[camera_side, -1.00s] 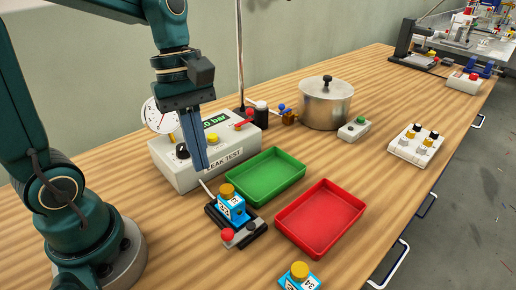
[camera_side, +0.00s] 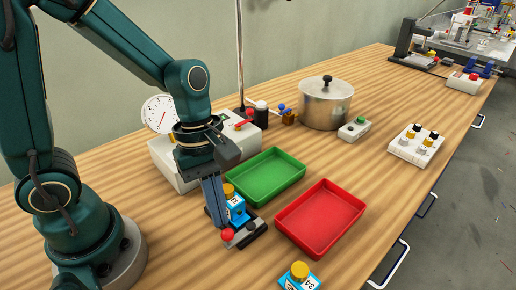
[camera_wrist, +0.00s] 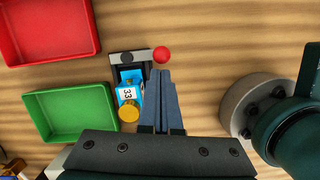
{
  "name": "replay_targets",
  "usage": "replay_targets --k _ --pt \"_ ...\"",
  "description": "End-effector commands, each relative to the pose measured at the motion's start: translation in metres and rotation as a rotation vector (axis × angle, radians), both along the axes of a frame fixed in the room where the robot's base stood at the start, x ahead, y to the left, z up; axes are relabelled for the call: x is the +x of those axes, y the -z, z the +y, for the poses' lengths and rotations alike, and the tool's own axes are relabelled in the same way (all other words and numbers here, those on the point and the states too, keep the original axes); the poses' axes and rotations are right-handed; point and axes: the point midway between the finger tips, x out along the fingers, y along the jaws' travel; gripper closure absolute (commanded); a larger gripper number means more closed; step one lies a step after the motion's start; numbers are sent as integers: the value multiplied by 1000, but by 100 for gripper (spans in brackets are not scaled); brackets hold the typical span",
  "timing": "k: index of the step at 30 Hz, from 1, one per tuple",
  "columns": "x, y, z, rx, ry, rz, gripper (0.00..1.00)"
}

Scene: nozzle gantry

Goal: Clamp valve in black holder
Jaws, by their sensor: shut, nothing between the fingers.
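The valve (camera_side: 236,208) is a blue block with a yellow cap and a number label. It sits in the black holder (camera_side: 256,232), and the wrist view shows the valve (camera_wrist: 127,94) marked 33. A grey bar with a red ball (camera_side: 228,235) lies across the holder's front end; the ball also shows in the wrist view (camera_wrist: 161,54). My gripper (camera_side: 219,224) is shut and empty, pointing down beside the valve's left side in the side view. In the wrist view its fingertips (camera_wrist: 163,74) are close to the red ball; I cannot tell whether they touch. My fingers hide part of the holder.
A green tray (camera_side: 299,179) lies behind the holder and a red tray (camera_side: 357,206) to its right. Another blue valve with a yellow cap (camera_side: 300,271) stands at the front. The leak tester (camera_side: 168,168) is behind my gripper. A metal pot (camera_side: 326,107) stands further back.

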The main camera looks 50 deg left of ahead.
Motion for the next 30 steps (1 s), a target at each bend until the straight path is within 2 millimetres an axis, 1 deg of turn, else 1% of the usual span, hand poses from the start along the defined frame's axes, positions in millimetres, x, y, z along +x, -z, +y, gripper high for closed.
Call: replay_targets --k 11,30 --pt "-1 0 0 0 -11 1 100" --pt "-4 0 -6 -1 -124 1 100"
